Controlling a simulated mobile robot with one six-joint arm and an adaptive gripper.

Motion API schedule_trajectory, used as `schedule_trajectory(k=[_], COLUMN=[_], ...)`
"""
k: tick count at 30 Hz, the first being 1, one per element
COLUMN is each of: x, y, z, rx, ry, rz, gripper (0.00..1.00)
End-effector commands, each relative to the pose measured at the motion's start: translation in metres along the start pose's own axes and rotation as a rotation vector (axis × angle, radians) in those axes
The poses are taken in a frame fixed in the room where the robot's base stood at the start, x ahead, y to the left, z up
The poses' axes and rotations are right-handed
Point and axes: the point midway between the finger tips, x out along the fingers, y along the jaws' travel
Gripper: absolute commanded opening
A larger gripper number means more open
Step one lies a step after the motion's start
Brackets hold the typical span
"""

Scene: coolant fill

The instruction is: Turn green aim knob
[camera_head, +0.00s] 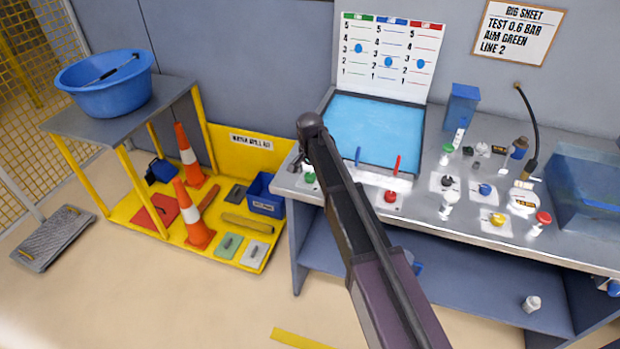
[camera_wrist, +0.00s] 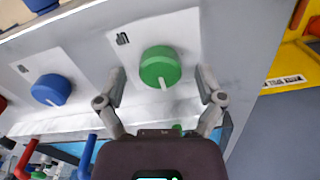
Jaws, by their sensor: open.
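The green aim knob (camera_wrist: 160,66) sits on a white plate on the bench front, its white pointer mark toward the bottom of the wrist view. In the head view the green knob (camera_head: 309,177) shows at the bench's left corner, partly behind my arm. My gripper (camera_wrist: 162,76) is open, with one finger on each side of the green knob; the fingers look apart from it. In the head view my gripper (camera_head: 296,163) is mostly hidden by my arm. A blue knob (camera_wrist: 51,89) is to the left in the wrist view.
A red knob (camera_head: 390,196) is to the right along the bench front. A blue pool tray (camera_head: 374,128) with a red lever (camera_head: 396,165) and blue lever lies behind. Several valves and bottles crowd the bench's right. A yellow spill-kit panel (camera_head: 250,153) stands left.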

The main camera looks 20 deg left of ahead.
Motion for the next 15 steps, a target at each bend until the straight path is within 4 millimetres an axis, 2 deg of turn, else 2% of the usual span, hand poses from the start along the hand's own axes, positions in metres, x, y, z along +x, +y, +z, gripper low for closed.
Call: schedule_trajectory(k=[12,13,15], x=[0.0026,0.0026,0.0026], y=[0.0,0.0,0.0], z=[0.0,0.0,0.0], rx=[0.0,0.0,0.0], ry=[0.0,0.0,0.0], rz=[0.0,0.0,0.0], gripper=[0.87,0.84,0.64])
